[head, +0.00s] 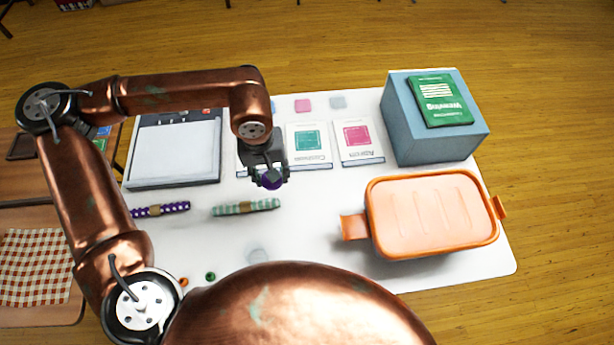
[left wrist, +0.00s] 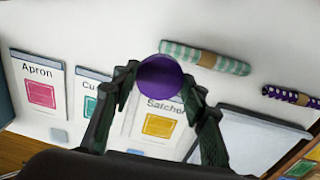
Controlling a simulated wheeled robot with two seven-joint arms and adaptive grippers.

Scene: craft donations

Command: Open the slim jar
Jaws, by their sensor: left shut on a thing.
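A round purple thing (head: 270,181), which looks like a lid, is between the fingertips of my left gripper (head: 269,178). In the left wrist view the purple disc (left wrist: 160,76) sits between the two dark fingers (left wrist: 158,85), which are shut on it. It is over the white table near the "Satchel" card (left wrist: 155,122). I see no jar body under the purple thing and cannot tell if one is joined to it. A faint pale grey shape (head: 258,255) lies at the front of the table; I cannot tell what it is. My right gripper is not in view.
An orange lidded box (head: 435,212) and a blue box (head: 436,140) with a green packet stand at the right. Two rolled fabrics, green-striped (head: 222,210) and purple (head: 178,209), lie at the left. A white-topped tray (head: 172,152) and cards (head: 358,141) are behind.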

